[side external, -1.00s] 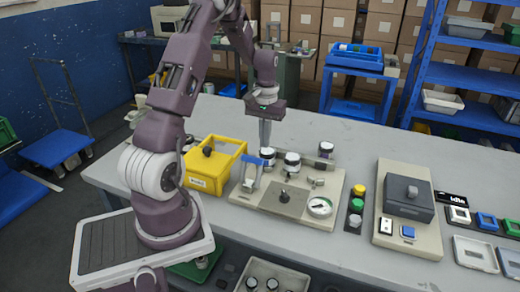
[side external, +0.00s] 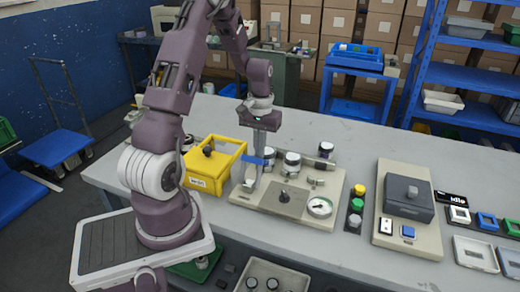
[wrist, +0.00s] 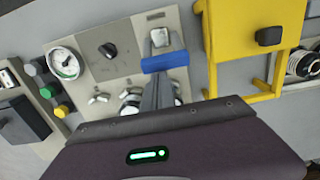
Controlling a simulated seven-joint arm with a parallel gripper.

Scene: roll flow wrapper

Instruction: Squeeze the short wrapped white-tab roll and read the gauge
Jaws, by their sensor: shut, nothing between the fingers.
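My gripper (side external: 258,166) is shut and empty, pointing down at a blue bar (side external: 246,161) on the left of the beige bench plate. In the wrist view the blue bar (wrist: 165,62) lies across the finger ends; I cannot tell whether they touch. A pale piece (wrist: 161,37) shows just beyond the bar; I cannot tell whether it is a roll. Dark-topped white rolls (side external: 292,162) stand at the plate's back edge, one partly behind my fingers. No white tab is clear. The round gauge (side external: 320,207) is at the plate's front right, its reading too small to tell.
A yellow bin (side external: 208,178) stands close on the left. A black knob (side external: 284,196) sits on the plate's grey panel. Coloured buttons (side external: 357,203) and a beige unit with a dark box (side external: 409,205) are to the right.

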